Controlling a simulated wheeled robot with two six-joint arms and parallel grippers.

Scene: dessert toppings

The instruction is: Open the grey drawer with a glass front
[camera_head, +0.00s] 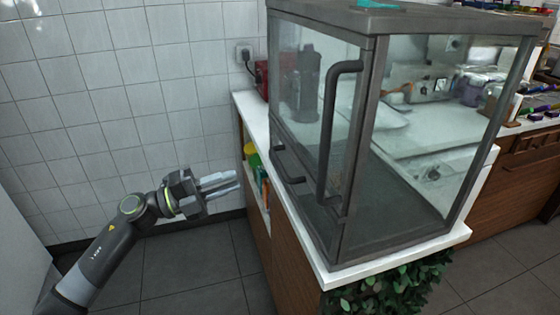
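A grey-framed glass case (367,130) stands on a white counter at the right of the head view. Its left-facing side has glass panels. A long upright dark handle (328,130) is on this side, and a shorter curved handle (286,168) sits low on it. I cannot clearly make out which panel is the drawer, and no panel visibly stands out from the case. My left gripper (236,184) is left of the short handle, apart from it, its pale fingers pointing right. The finger gap is unclear; nothing visible is held. My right gripper is not in view.
The white counter edge (300,232) and its wooden front lie between my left gripper and the case. Coloured items (254,165) sit in an opening below the counter. A red appliance (262,80) stands behind. Open tiled floor (190,268) lies below my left arm.

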